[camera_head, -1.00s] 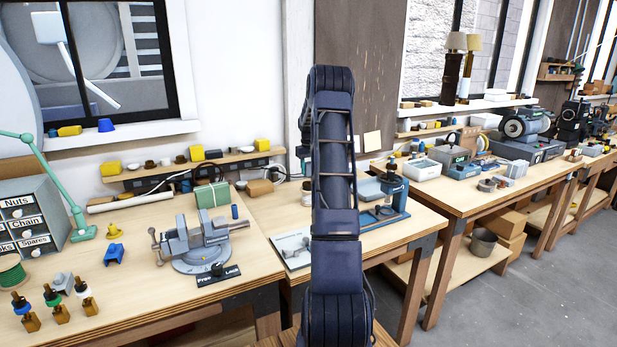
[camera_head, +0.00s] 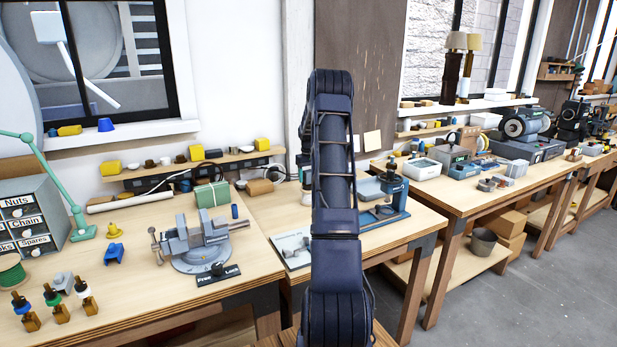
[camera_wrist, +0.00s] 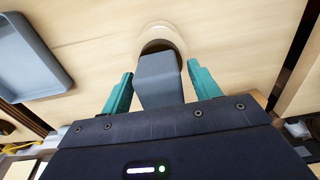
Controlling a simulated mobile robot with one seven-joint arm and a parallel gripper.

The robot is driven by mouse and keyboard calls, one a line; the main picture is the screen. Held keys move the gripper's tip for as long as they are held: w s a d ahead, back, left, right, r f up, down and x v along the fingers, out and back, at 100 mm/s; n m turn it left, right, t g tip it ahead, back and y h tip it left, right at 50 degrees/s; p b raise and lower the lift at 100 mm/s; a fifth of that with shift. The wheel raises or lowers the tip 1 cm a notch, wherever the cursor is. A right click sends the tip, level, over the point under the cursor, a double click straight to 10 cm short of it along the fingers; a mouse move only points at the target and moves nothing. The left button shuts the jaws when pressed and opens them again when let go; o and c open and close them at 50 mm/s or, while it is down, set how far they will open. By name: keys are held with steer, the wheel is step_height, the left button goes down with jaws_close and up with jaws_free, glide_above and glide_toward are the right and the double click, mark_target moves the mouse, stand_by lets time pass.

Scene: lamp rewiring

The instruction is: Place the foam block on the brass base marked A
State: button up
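In the wrist view a blue-grey block (camera_wrist: 158,78), which looks like the foam block, stands between the two teal fingers of my gripper (camera_wrist: 160,72). A gap shows between the block and each finger, so the gripper looks open around it. Just beyond the block is a round pale-rimmed piece with a dark inside (camera_wrist: 165,31), possibly a brass base. The block overlaps it in the picture; I cannot tell whether they touch. No letter A can be read. In the head view my arm hides the gripper, the block and the round piece.
A blue-grey tray (camera_wrist: 30,62) lies left in the wrist view. In the head view a vise (camera_head: 195,245) stands on the left bench, with a blue device (camera_head: 385,198) right of my arm. A card (camera_head: 292,248) lies left of my arm.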

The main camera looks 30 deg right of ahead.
steer(key=shift+r, duration=0.1)
step_height(320, 180, up, 11)
steer(key=shift+r, duration=0.15)
steer(key=s+a+r+t, duration=0.1)
steer(key=s+a+r, duration=0.7)
steer(key=s+a, duration=0.25)
steer(key=s+a+r+t, duration=0.1)
steer(key=s+a+r, duration=0.6)
steer(key=s+a, duration=0.35)
steer(key=s+a+f+t, duration=0.1)
steer(key=s+a+f, duration=0.1)
steer(key=s, duration=0.7)
steer(key=s+a+f, duration=0.2)
steer(key=s+a, duration=0.3)
steer(key=s, duration=0.5)
steer(key=s+a+f+t, duration=0.1)
steer(key=s+a+f, duration=0.1)
steer(key=s, duration=0.8)
steer(key=shift+a+f+t, duration=0.3)
steer(key=shift+a+f, duration=0.05)
steer(key=shift+a, duration=0.45)
